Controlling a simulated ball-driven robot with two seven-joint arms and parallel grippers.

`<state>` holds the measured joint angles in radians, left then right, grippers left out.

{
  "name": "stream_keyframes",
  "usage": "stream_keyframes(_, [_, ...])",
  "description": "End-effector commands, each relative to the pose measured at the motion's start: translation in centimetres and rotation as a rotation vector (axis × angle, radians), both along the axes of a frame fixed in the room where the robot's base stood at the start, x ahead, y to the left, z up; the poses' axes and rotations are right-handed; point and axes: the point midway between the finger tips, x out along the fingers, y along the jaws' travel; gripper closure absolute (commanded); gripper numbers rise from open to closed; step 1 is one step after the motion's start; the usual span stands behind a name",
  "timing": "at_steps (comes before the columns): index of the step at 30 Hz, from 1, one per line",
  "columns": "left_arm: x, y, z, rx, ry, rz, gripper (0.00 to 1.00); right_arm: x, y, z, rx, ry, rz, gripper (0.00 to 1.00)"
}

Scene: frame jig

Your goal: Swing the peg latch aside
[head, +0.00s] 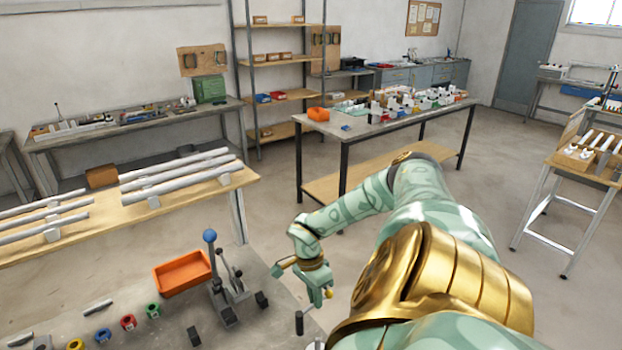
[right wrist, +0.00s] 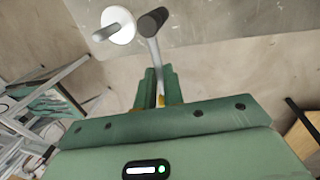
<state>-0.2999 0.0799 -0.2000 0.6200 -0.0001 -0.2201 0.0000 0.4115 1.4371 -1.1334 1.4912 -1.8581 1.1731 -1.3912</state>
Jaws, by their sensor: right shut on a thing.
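The peg latch shows in the right wrist view as a grey metal rod with a dark round end (right wrist: 152,22). A white disc (right wrist: 118,28) with a short grey peg lies close beside that end. My right gripper (right wrist: 159,98) is shut on the rod, which runs down between its two green fingers. In the head view my right gripper (head: 318,297) is low at the bench's right end, just above and right of a dark upright handle (head: 299,323). My own arm hides much of that area. My left gripper is not in view.
On the grey bench (head: 150,325) are an orange tray (head: 183,273), a lever clamp with a blue ball (head: 210,236) and several coloured rings (head: 128,322). A wooden table (head: 245,178) with grey tubes stands behind. Open floor (head: 270,235) lies beyond the gripper.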

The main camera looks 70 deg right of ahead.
Motion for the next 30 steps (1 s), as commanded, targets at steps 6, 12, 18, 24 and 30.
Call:
stream_keyframes(6, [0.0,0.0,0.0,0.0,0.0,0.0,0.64,0.2,-0.2,0.1,-0.006,-0.005,0.004,1.0])
stream_keyframes(12, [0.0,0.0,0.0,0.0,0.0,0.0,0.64,0.1,-0.2,0.1,-0.004,-0.003,0.001,0.68])
stream_keyframes(18, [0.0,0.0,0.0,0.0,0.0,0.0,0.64,0.1,-0.1,0.1,-0.002,-0.002,0.001,0.68])
stream_keyframes(24, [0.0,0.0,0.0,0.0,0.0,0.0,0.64,0.5,-0.4,2.2,-0.004,-0.003,0.0,0.68])
stream_keyframes(30, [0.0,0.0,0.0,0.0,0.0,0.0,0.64,1.4,-0.9,7.4,-0.005,-0.005,0.0,0.68])
